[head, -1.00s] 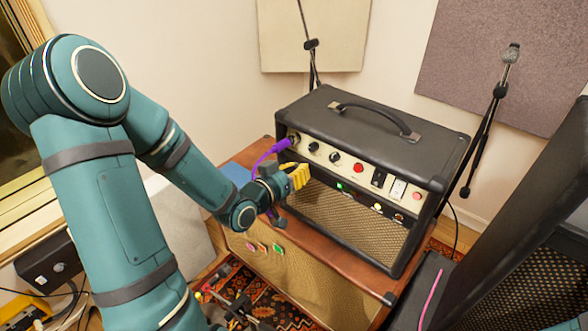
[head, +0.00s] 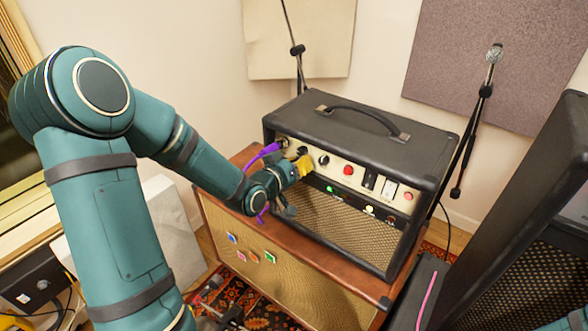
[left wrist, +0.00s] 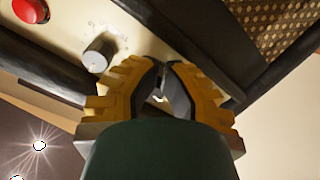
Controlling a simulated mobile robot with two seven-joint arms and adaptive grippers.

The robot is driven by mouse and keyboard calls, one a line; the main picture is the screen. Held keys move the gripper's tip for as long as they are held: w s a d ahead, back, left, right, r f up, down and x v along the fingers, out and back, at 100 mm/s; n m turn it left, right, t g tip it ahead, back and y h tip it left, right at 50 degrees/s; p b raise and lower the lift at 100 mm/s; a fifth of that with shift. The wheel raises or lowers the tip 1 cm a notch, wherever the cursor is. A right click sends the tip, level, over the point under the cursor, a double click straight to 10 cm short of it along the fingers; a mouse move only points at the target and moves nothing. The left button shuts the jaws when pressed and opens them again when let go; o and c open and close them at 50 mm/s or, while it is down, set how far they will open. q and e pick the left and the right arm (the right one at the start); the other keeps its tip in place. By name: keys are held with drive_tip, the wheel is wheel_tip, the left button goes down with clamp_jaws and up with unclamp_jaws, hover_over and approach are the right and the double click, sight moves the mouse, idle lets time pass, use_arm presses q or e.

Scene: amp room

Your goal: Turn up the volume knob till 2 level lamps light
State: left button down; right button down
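The amplifier (head: 355,140) stands on a brown cabinet and has a cream control panel with two dark knobs. The left knob (head: 304,150) shows just above the yellow fingertips of my left gripper (head: 304,167). The other knob (head: 323,160) sits to its right and also shows in the left wrist view (left wrist: 98,54). There the fingers (left wrist: 161,70) are close together with a narrow gap. They cover the left knob's place, so a grip on it cannot be confirmed. Below the panel a green lamp (head: 330,188) glows, with a pale yellow lamp (head: 369,209) farther right.
A purple cable plug (head: 264,153) sits left of the knobs, close to my left wrist. The cabinet (head: 290,265) is below.

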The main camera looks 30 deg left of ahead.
use_arm(q)
drive_tip(key=shift+w+r, duration=0.2)
drive_tip(key=shift+r, duration=0.05)
idle(0.7)
drive_tip(key=f+v, duration=0.1)
drive_tip(key=v, duration=0.5)
idle(0.7)
drive_tip(key=shift+d+r, duration=0.1)
idle(0.3)
